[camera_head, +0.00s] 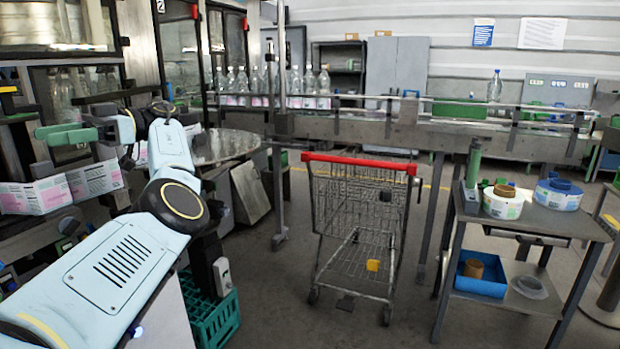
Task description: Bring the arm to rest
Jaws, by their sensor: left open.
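My left arm (125,265) comes in from the lower left, light blue with a dark round joint. It bends up at the elbow and folds back to the left at the wrist. My left gripper (55,135) has green fingers that point left, in front of the labelling machine on the left. It is open and I see nothing between its fingers. A strip of printed labels (62,190) shows just below it; whether they touch is unclear. My right gripper is out of view.
A shopping cart (358,225) with a red handle stands mid-floor. A conveyor (420,131) carrying several bottles runs behind it. A side table (525,219) at the right holds two label reels, with a blue tray (482,282) below. A green crate (217,323) stands beside my arm.

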